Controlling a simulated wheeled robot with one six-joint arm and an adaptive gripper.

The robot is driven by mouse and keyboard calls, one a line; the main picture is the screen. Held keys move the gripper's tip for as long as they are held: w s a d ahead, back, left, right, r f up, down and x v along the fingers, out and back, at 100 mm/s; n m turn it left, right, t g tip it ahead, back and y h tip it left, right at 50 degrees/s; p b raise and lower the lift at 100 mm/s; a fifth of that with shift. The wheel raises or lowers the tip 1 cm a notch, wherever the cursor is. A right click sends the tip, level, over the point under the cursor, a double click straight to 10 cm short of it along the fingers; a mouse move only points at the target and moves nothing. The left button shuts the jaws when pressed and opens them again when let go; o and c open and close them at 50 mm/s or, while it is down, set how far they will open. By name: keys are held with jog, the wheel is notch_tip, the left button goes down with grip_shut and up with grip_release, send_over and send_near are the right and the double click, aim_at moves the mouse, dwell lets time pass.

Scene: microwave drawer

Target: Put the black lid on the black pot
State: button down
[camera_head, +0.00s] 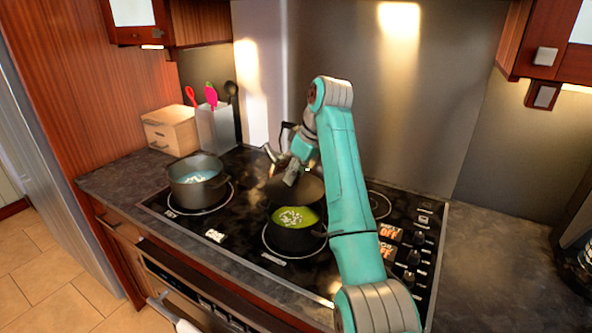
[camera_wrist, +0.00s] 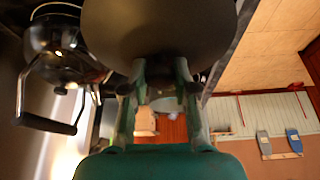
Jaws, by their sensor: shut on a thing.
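The black pot (camera_head: 295,240) stands on the front middle burner with green soup showing inside, so it is uncovered at the front. The black lid (camera_head: 312,190) is held tilted above and behind the pot, partly hidden by my arm. My gripper (camera_head: 291,178) is shut on the lid, apparently by its knob, which is mostly hidden. In the wrist view, the dark underside or face of the lid (camera_wrist: 160,28) fills the top middle, just beyond my gripper's fingers (camera_wrist: 158,80).
A grey pot (camera_head: 196,186) with pale blue contents stands on the left burner. A kettle (camera_head: 284,146) stands behind the lid; it also shows in the wrist view (camera_wrist: 55,50). A utensil holder (camera_head: 216,128) and wooden box (camera_head: 170,132) are at back left. The right counter (camera_head: 500,260) is clear.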

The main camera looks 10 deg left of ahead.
aim_at(299, 184)
jog(key=shift+d, duration=0.1)
jog(key=shift+f, duration=2.85)
jog(key=shift+f, duration=0.45)
dwell(0.8)
jog(key=shift+c, duration=1.6)
grip_release()
jog(key=shift+r, duration=3.45)
